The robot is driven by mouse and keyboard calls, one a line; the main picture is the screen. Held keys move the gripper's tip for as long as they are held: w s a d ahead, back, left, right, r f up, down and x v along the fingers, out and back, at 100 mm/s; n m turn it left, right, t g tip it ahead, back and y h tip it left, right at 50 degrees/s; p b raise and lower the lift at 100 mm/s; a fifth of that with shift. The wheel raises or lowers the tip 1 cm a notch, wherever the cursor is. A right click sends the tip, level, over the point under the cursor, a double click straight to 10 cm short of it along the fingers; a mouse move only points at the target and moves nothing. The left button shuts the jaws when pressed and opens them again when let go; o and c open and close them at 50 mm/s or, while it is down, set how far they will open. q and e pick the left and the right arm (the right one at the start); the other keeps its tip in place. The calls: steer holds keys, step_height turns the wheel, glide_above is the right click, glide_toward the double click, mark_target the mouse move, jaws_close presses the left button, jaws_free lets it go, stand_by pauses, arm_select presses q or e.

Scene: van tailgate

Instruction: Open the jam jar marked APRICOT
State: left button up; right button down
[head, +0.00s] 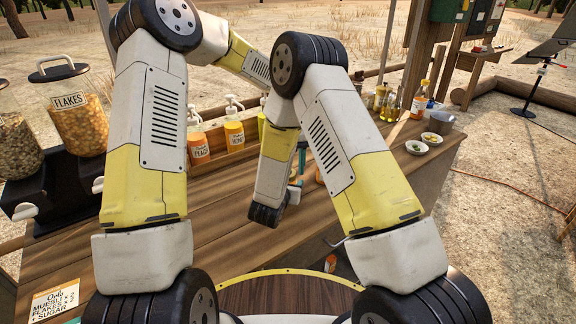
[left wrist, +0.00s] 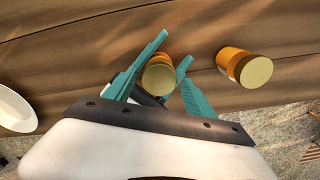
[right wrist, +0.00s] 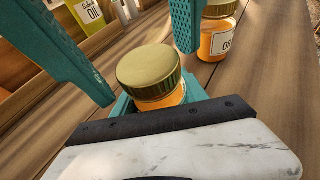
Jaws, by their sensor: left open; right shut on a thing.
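In the right wrist view, a small orange jar (right wrist: 172,98) with a ribbed gold lid (right wrist: 148,65) sits between the short visible teal fingers of my right gripper (right wrist: 157,97), which is shut on its body. It also shows in the left wrist view (left wrist: 159,77), seen mostly from the lid end. My left gripper (left wrist: 172,48) is open, its long teal fingers on either side of the lid. No name can be read on the held jar. A second orange jar (right wrist: 219,42) with a gold lid stands close by; it also shows in the left wrist view (left wrist: 240,66), its label mostly hidden.
My arms cover much of the wooden counter (head: 225,235). A FLAKES dispenser (head: 80,115) is at left. Small bowls (head: 417,147) and a metal pot (head: 440,122) are at right.

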arm_select(q)
steer(key=shift+c, duration=0.4)
jaws_close()
steer(key=n, duration=0.3)
steer(key=shift+n, duration=0.3)
steer(key=shift+d, duration=0.1)
arm_select(e)
steer(key=shift+a, duration=0.1)
arm_select(q)
jaws_free()
steer(key=shift+o, duration=0.8)
steer(key=shift+a, duration=0.2)
arm_select(e)
steer(key=shift+d, duration=0.2)
